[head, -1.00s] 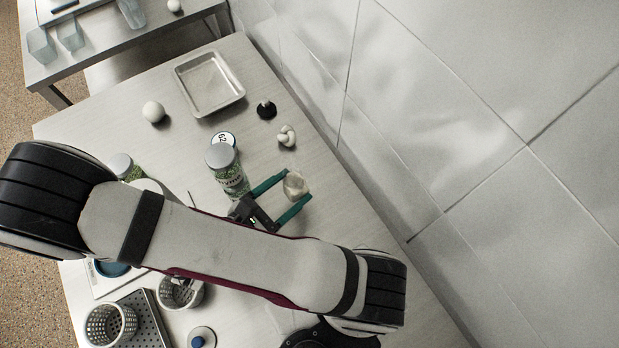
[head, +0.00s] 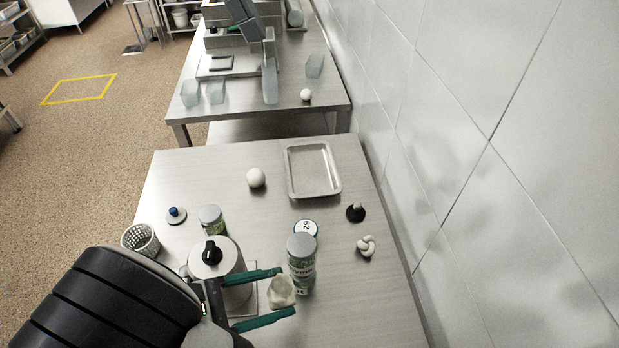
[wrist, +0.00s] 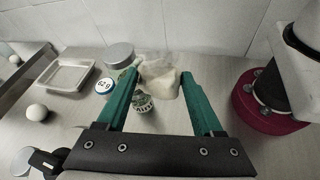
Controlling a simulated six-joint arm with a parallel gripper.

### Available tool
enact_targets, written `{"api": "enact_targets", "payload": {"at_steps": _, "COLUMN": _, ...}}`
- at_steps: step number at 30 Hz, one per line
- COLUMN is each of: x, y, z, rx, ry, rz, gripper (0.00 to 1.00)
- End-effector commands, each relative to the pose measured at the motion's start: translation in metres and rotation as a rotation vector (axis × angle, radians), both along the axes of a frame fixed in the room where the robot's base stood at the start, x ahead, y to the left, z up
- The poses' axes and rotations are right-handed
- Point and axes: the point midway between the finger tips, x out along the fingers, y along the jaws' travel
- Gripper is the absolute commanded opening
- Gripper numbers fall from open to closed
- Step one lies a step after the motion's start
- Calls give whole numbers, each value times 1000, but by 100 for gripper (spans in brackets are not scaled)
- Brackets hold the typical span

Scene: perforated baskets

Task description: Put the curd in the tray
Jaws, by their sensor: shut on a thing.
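The curd is a pale, whitish, partly see-through lump (head: 282,291), held between the teal fingers of my gripper (head: 288,292). The wrist view shows the curd (wrist: 160,84) between the fingertips of my gripper (wrist: 162,72). In the head view it overlaps the near-left side of a tall herb jar; its height above the table is hard to tell. The tray (head: 313,172) is a shallow, empty metal rectangle at the far right of the table, well beyond my gripper. It also shows at the left in the wrist view (wrist: 65,75).
The herb jar (head: 302,257) and a disc marked 62 (head: 306,228) stand between gripper and tray. A white ball (head: 256,178) is left of the tray. A black knobbed object (head: 356,212) and white knot (head: 366,246) lie nearer the tiled wall (head: 500,150).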

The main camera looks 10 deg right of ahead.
Motion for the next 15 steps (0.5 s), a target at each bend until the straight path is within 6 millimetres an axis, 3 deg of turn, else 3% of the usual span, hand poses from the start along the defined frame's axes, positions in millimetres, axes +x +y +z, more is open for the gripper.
{"api": "enact_targets", "payload": {"at_steps": 3, "x": 0, "y": 0, "z": 31, "rx": 3, "ry": -2, "rz": 2, "gripper": 12}}
{"api": "enact_targets", "payload": {"at_steps": 10, "x": 0, "y": 0, "z": 76, "rx": 4, "ry": -2, "rz": 0, "gripper": 12}}
{"api": "enact_targets", "payload": {"at_steps": 15, "x": 34, "y": -7, "z": 73, "rx": -2, "ry": 1, "rz": 48, "gripper": 12}}
